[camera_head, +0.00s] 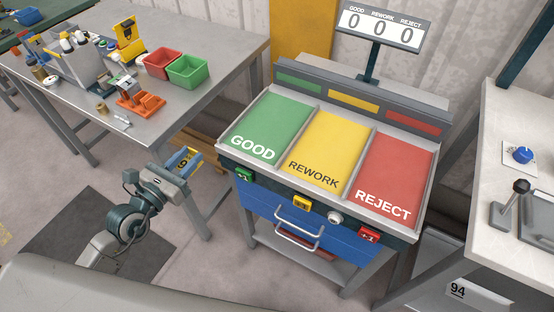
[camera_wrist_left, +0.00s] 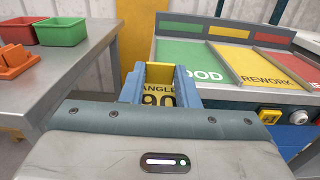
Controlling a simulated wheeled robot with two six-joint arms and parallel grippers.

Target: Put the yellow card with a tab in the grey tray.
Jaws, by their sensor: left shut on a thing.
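My left gripper (camera_head: 183,161) is shut on a yellow card (camera_wrist_left: 158,98) in the space between the left table and the sorting stand. In the left wrist view the card lies between the blue fingers (camera_wrist_left: 160,82) of this gripper, with "ANGLE 90" in dark print and a yellow raised part at its far end. In the head view the card shows only as a small yellow patch. A grey tray-like frame (camera_head: 541,232) is cut off by the right edge of the head view; I cannot tell whether it is the grey tray. My right gripper is not in view.
The sorting stand has green GOOD (camera_head: 268,128), yellow REWORK (camera_head: 328,148) and red REJECT (camera_head: 397,178) panels. The left table (camera_head: 190,45) holds a red bin (camera_head: 163,64), a green bin (camera_head: 187,70), an orange holder (camera_head: 141,101) and a grey caddy (camera_head: 88,72).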

